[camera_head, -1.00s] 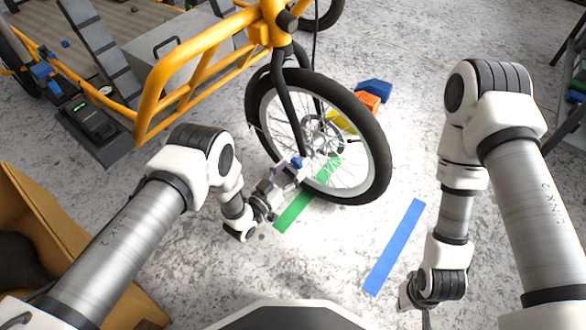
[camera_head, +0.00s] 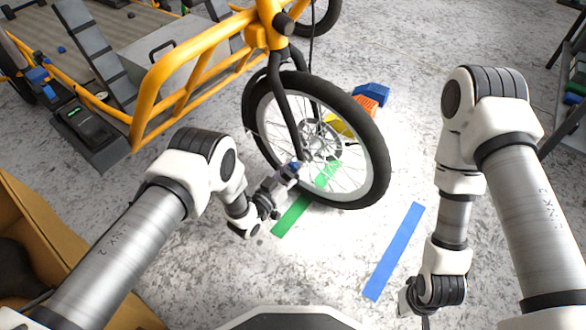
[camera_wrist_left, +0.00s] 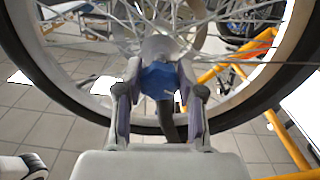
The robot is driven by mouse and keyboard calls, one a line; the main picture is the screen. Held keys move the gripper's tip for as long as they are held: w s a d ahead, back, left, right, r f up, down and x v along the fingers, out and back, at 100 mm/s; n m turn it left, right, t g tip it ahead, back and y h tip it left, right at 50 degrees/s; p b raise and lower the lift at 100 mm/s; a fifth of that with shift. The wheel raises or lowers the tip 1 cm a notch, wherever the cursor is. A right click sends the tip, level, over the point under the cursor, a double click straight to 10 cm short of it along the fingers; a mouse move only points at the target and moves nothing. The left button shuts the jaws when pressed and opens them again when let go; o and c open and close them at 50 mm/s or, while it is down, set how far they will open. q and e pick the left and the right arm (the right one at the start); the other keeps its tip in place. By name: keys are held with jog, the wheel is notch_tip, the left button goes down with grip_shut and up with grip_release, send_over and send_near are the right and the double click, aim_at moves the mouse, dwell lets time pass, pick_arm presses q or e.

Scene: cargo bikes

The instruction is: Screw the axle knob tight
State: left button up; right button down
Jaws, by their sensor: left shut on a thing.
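The front wheel (camera_head: 262,160) of the yellow cargo bike stands upright in its black fork (camera_head: 287,110). The blue axle knob (camera_wrist_left: 159,80) is at the wheel's hub, between the two fingers of my left gripper (camera_wrist_left: 158,90) in the left wrist view. My left gripper (camera_head: 291,168) is shut on the knob at the lower end of the fork in the head view. The knob is mostly hidden by the fingers there. My right gripper (camera_head: 412,300) hangs low at the right, away from the wheel, and its fingers are not clear.
A green strip (camera_head: 292,214) lies under the wheel and a blue strip (camera_head: 395,250) to its right. Blue, orange and yellow blocks (camera_head: 367,102) lie behind the wheel. A cardboard box (camera_head: 40,215) is at the left.

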pick_arm(q)
jog(key=m+p, duration=0.1)
jog(key=m, duration=0.5)
jog(key=shift+w+m, duration=0.1)
jog(key=shift+m, duration=0.2)
jog(key=m, duration=0.3)
jog(key=shift+a+p, duration=0.1)
jog(key=shift+p, duration=0.3)
jog(key=shift+m, duration=2.1)
jog(key=o, duration=1.2)
jog(key=shift+c, duration=0.2)
jog(key=shift+a, duration=0.1)
